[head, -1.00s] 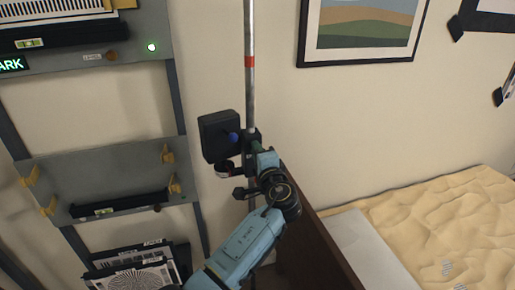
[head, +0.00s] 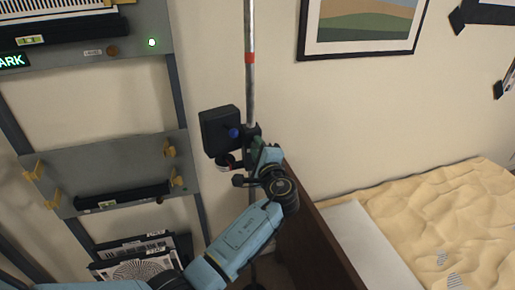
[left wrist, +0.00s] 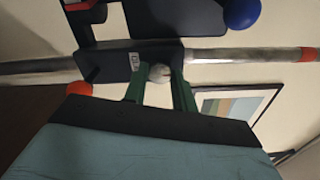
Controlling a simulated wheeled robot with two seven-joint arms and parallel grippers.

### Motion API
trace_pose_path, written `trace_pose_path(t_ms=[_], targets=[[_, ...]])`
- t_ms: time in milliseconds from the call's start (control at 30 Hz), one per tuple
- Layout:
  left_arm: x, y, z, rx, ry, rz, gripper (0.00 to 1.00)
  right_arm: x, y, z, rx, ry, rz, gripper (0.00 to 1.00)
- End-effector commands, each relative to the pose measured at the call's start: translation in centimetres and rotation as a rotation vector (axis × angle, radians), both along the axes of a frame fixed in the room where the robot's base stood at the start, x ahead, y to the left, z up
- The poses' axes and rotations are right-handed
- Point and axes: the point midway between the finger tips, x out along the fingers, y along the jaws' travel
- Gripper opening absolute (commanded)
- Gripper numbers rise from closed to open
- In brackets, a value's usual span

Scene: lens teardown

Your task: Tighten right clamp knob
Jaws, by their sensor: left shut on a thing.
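A dark clamp (left wrist: 115,62) with a small white label grips a vertical metal pole (head: 250,90). A pale grey rounded knob (left wrist: 159,72) on the clamp sits between the green fingertips of my left gripper (left wrist: 160,84), which is shut on it. In the head view my left gripper (head: 257,152) reaches up from below to the clamp, and the knob is hidden there. A black box (head: 218,129) with a blue ball knob (head: 234,133) is fixed at the left of the pole. An orange-red knob (left wrist: 80,89) shows beside the gripper in the left wrist view. My right gripper is out of view.
A grey rack (head: 110,170) with yellow brackets stands at the left, with black-and-white charts (head: 140,268) low on it. A brown panel (head: 310,235) stands right of my arm, beside a bed with tan bedding (head: 430,220). A framed picture (head: 360,53) hangs behind.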

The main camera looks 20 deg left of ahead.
Motion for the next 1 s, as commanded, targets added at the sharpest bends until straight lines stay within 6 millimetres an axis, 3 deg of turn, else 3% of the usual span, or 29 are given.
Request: trace_pose_path(t_ms=[100,133,267,667,1000], targets=[[0.0,0.0,-0.1,0.001,0.003,-0.001,0.04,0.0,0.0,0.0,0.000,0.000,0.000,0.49],[0.0,0.0,-0.1,0.001,0.003,-0.001,0.31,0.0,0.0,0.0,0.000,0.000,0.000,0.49],[0.0,0.0,-0.1,0.001,0.002,-0.001,0.48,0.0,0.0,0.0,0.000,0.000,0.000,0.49],[-0.6,-0.6,-0.1,0.000,0.000,-0.002,0.49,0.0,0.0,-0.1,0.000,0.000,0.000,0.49],[-5.9,-5.1,-0.4,-0.004,0.002,-0.002,0.49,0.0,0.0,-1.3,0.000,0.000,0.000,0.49]])
